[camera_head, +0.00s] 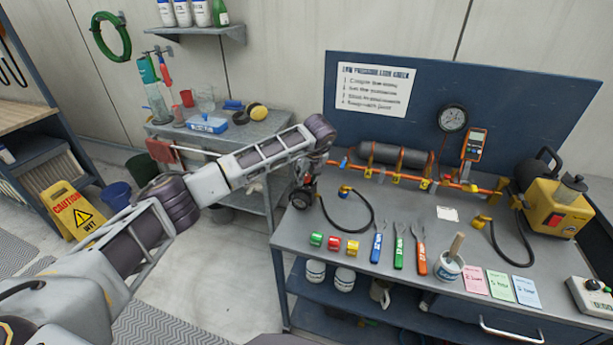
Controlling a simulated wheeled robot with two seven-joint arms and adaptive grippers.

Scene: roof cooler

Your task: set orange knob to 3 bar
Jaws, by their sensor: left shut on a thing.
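My left arm reaches in from the left, and its gripper (308,180) is at the left end of the orange pipe line (400,175) on the grey workbench (405,277). The gripper is shut at a dark round fitting (300,198) near the bench's left edge. The orange knob appears to be inside the jaws; gripper and wrist hide it, so its setting cannot be read. A round dark-faced gauge (453,118) is on the blue back panel, its needle too small to read. My right gripper is not in view.
A black hose (350,222) lies right of the gripper. Colored tape rolls (334,243), several tools (399,245), a brush cup (448,267) and colored cards (500,285) line the front. A yellow pump (556,205) stands right. A grey side cart (225,135) stands behind my arm.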

